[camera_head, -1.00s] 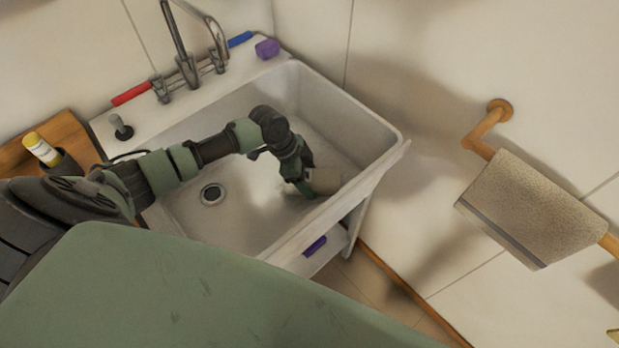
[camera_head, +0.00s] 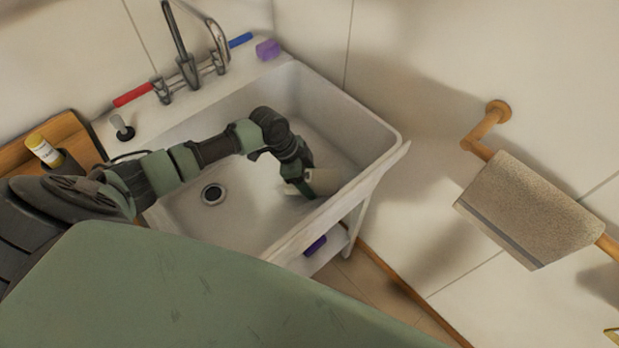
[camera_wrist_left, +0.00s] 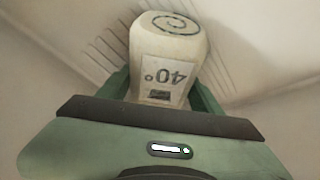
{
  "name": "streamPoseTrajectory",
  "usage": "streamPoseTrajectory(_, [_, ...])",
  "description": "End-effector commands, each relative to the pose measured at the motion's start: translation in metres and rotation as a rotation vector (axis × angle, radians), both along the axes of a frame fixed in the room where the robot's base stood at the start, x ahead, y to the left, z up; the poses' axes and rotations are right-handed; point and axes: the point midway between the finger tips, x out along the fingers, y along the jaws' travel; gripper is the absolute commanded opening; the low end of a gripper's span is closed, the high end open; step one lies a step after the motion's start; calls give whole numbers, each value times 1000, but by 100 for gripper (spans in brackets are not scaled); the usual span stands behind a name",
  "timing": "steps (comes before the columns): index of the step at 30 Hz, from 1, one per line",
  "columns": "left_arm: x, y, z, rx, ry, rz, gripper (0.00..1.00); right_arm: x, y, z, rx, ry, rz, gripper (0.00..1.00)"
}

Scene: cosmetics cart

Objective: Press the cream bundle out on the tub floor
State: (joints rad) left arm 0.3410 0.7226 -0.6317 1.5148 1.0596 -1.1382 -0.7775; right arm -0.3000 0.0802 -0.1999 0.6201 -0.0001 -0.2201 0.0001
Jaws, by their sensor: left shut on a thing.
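The cream bundle (camera_head: 324,181) is in the right part of the white tub (camera_head: 385,150), low near its floor. In the left wrist view the bundle (camera_wrist_left: 168,55) shows a dark spiral on its end and a label reading 40° upside down. My left gripper (camera_head: 304,185) reaches down into the tub and is shut on the bundle, a finger on each side. Whether the bundle touches the floor is hard to tell. My right gripper is not in view.
The drain (camera_head: 213,194) lies left of the gripper on bare tub floor. The faucet (camera_head: 186,68) and a purple block (camera_head: 267,50) are on the back ledge. A towel (camera_head: 530,205) hangs on a wooden rail at right.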

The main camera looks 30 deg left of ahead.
Motion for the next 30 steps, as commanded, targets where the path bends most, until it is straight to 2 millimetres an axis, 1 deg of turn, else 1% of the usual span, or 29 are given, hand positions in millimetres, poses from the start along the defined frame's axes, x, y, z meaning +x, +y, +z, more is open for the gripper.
streamPoseTrajectory(8, [-2,0,-2,3,4,-2,33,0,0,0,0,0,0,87])
streamPoseTrajectory(12, [-2,0,2,3,4,-2,33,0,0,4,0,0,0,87])
streamPoseTrajectory(14, [-2,0,7,3,4,-2,33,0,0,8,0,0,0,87])
streamPoseTrajectory(30, [0,0,64,0,0,-1,33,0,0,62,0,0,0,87])
